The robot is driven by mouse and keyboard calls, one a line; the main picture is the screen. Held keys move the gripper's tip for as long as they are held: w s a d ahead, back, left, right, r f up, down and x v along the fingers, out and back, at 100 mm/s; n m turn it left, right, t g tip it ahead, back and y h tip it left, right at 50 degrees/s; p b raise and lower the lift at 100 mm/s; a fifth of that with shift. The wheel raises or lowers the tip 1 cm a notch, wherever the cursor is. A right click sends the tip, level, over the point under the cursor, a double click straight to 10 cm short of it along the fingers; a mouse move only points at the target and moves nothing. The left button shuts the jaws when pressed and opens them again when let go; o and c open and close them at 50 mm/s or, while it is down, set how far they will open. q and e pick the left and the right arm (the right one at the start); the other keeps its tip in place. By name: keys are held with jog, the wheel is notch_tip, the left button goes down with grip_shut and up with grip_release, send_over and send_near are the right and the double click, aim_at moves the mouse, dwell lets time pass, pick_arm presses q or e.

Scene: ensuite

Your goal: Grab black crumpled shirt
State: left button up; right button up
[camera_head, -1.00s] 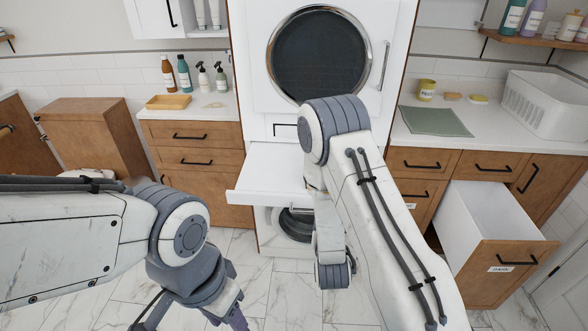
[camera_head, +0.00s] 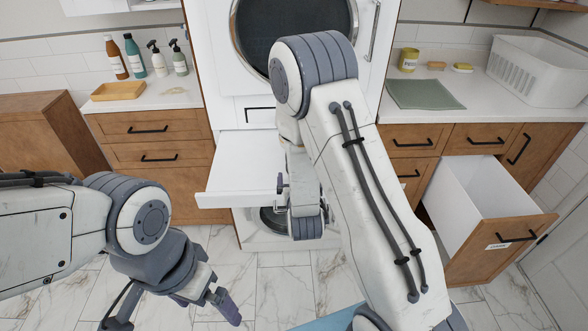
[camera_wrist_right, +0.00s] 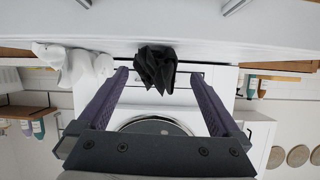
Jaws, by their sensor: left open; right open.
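The black crumpled shirt (camera_wrist_right: 157,66) shows in the right wrist view, lying on a white surface between the fingertips as seen there. A white crumpled cloth (camera_wrist_right: 75,66) lies to its left. My right gripper (camera_wrist_right: 158,76) is open and empty, and I cannot tell how close its fingers are to the shirt. In the head view my right arm hides most of that gripper, and the shirt does not show. My left gripper (camera_head: 222,304) is low at the left, over the floor, away from the shirt.
A white pull-out shelf (camera_head: 222,172) extends below the upper machine with its round door (camera_head: 296,35). An open drawer (camera_head: 497,250) stands out at the right. Bottles (camera_head: 133,56) and a yellow tray (camera_head: 118,91) are on the left counter. A white basket (camera_head: 540,72) is on the right counter.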

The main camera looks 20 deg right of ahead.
jog(key=b, duration=0.2)
jog(key=f+b, duration=0.1)
jog(key=b, duration=0.1)
jog(key=shift+w+d+b, duration=0.15)
jog(key=shift+w+b, duration=0.15)
jog(key=shift+b, duration=0.1)
jog(key=shift+w+d+r, duration=0.15)
jog(key=shift+w+r, duration=0.05)
jog(key=shift+w, duration=0.15)
jog(key=shift+p+x, duration=0.35)
jog(key=shift+x, duration=0.45)
jog(key=shift+r+p+x, duration=0.2)
jog(key=shift+p+x, duration=0.1)
jog(key=shift+x, duration=1.05)
jog(key=shift+r+p+x, duration=0.2)
jog(key=shift+p+x, duration=0.1)
jog(key=shift+x, duration=1.05)
pick_arm(q)
notch_tip(320, 180, down, 4)
jog(key=shift+d+f, duration=0.1)
pick_arm(e)
jog(key=shift+w+d, duration=0.1)
jog(key=shift+w, duration=0.05)
jog(key=c, duration=1.3)
jog(key=shift+r, duration=0.1)
